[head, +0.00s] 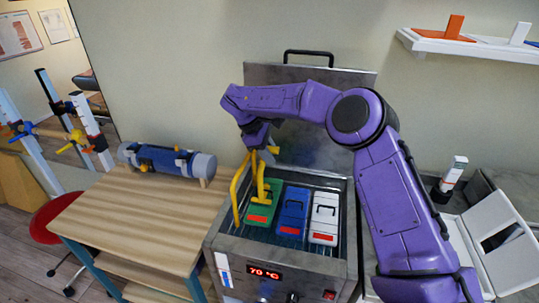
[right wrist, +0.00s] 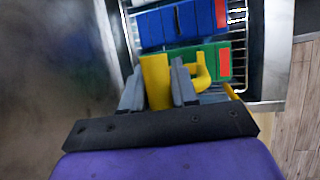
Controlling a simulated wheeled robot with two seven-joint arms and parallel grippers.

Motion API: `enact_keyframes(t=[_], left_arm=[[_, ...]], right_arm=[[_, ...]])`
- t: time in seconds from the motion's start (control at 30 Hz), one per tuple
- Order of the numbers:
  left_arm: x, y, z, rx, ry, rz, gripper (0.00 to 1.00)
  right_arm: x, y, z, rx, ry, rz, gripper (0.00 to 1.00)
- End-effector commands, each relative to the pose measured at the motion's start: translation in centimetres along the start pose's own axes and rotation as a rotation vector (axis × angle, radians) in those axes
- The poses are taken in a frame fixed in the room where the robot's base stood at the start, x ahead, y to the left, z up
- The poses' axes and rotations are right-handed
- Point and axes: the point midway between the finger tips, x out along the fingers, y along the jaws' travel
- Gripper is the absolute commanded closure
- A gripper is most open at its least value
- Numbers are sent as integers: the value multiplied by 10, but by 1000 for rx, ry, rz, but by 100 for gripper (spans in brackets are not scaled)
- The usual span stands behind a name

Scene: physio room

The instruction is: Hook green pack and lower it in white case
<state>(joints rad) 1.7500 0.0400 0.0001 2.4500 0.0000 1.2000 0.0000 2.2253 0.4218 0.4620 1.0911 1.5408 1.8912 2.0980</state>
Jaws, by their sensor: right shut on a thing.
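My right gripper (head: 262,145) is above the left part of the open metal heater and points down. It is shut on a yellow hook (right wrist: 155,80), whose bent end (right wrist: 207,75) reaches over the green pack. The green pack (head: 258,213) has a red label and lies at the left in the heater; it also shows in the right wrist view (right wrist: 210,56). I cannot tell whether the hook is in the pack's handle. An open white case (head: 508,262) stands at the right, partly cut off by the frame. My left gripper is not in view.
A blue pack (head: 292,211) and a white pack (head: 324,216) lie beside the green one in the heater (head: 228,247), whose display reads 70 °C. Another yellow piece (head: 236,195) is at its left rim. A wooden table (head: 125,222) with a blue roller (head: 165,159) stands left.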

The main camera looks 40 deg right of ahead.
Motion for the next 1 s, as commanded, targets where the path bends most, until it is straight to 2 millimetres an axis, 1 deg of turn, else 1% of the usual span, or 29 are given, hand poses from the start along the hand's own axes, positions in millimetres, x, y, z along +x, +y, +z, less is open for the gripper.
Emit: enact_keyframes(t=[0.03,0.8,1.0], left_arm=[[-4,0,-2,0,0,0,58],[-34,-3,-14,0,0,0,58],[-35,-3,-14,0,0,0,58]], right_arm=[[-8,2,3,2,3,3,100],[-66,14,27,3,3,3,100],[-71,15,29,2,3,2,100]])
